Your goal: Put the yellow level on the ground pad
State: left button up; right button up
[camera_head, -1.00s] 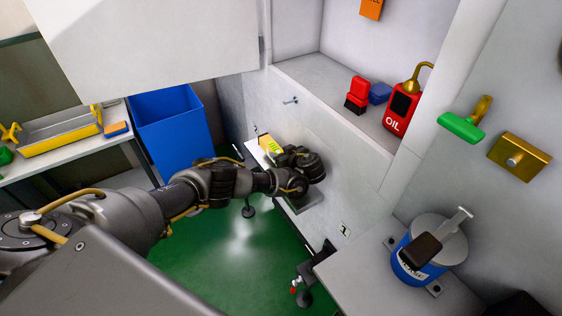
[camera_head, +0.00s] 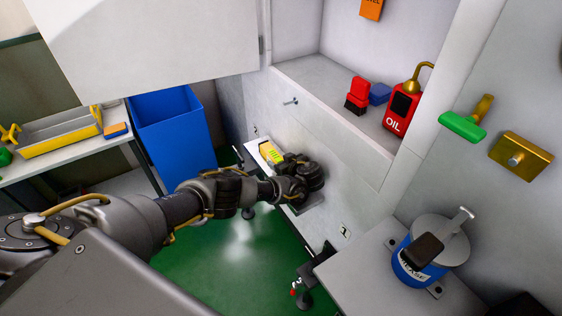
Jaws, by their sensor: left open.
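The yellow level (camera_head: 269,153) is at the foot of the grey-white machine wall, over the far end of a narrow pale pad or ledge (camera_head: 253,151). It appears to lie flat there, though contact underneath is hard to see. My left gripper (camera_head: 284,164) is open at the level's near end. Its wrist and dark fingers hide that end and the middle of the pad. A greyer part of the pad (camera_head: 312,203) shows below the wrist. My right gripper is out of view.
A blue bin (camera_head: 172,125) stands left of the level. A recess above holds a red oil can (camera_head: 402,108) and red and blue items. A blue grease tin (camera_head: 416,262) stands on the lower right surface. The green floor (camera_head: 225,265) is open below my arm.

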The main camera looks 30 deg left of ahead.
pick_arm(q)
jog(key=shift+r, duration=0.1)
jog(key=shift+d+r, duration=0.1)
jog(key=shift+d, duration=0.1)
jog(key=p+v, duration=0.2)
jog(key=v, duration=0.8)
jog(key=shift+s+d+r, duration=0.1)
jog(key=shift+s+d, duration=0.05)
jog(key=shift+d, duration=0.1)
jog(key=shift+s+d+r, duration=0.15)
jog(key=shift+s+d, duration=0.15)
jog(key=shift+d, duration=0.1)
